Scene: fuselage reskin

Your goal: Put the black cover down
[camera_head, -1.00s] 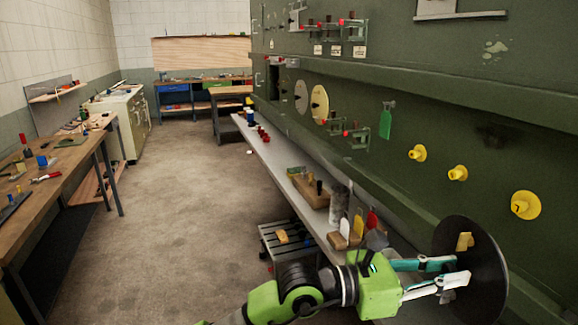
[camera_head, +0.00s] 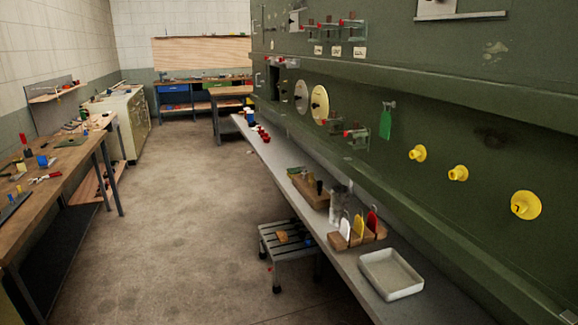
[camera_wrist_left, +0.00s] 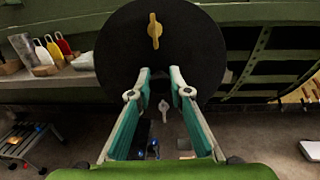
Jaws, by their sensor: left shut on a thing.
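The black cover (camera_wrist_left: 122,62), a large round black disc with a yellow handle (camera_wrist_left: 155,31) on its face, fills the upper middle of the left wrist view. My left gripper (camera_wrist_left: 160,76), with teal pads and pale fingertips, is shut on the cover near its lower part. What exactly lies between the fingertips is hard to make out. The head view shows neither the cover nor my left gripper. My right gripper is in no view.
A long grey shelf (camera_head: 350,262) runs along the green fuselage wall. It carries an empty pale tray (camera_head: 390,273) and a wooden rack (camera_head: 345,243) with coloured scrapers. A small stool (camera_head: 285,243) stands beside it. Yellow plugs (camera_head: 457,173) stick out of the wall.

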